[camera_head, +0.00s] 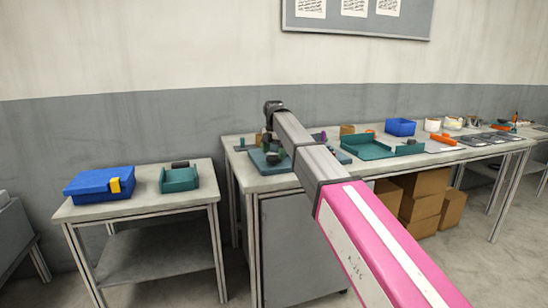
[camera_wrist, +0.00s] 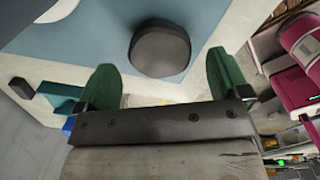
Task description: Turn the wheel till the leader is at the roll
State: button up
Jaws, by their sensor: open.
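My gripper (camera_wrist: 162,80) is open, its two green fingers spread with nothing between their tips. A dark rounded knob (camera_wrist: 160,48) stands just beyond the fingers in the wrist view, over a blue board (camera_wrist: 112,38); I see no contact. In the head view the dark knob (camera_head: 272,158) and the blue board (camera_head: 264,169) are at the left end of the long bench, and my arm hides much of that spot. A pale rounded part (camera_wrist: 58,8) is cut off at the wrist view's top. I cannot make out the leader or the roll.
The long bench (camera_head: 240,183) also bears a teal tray (camera_head: 366,147), a blue bin (camera_head: 400,127) and small orange items. A lower table (camera_head: 147,207) at left holds a blue box (camera_head: 98,185) and a teal holder (camera_head: 179,180). Cardboard boxes (camera_head: 424,205) are under the bench.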

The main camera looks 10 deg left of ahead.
jog(key=shift+f, duration=1.15)
jog(key=c, duration=0.9)
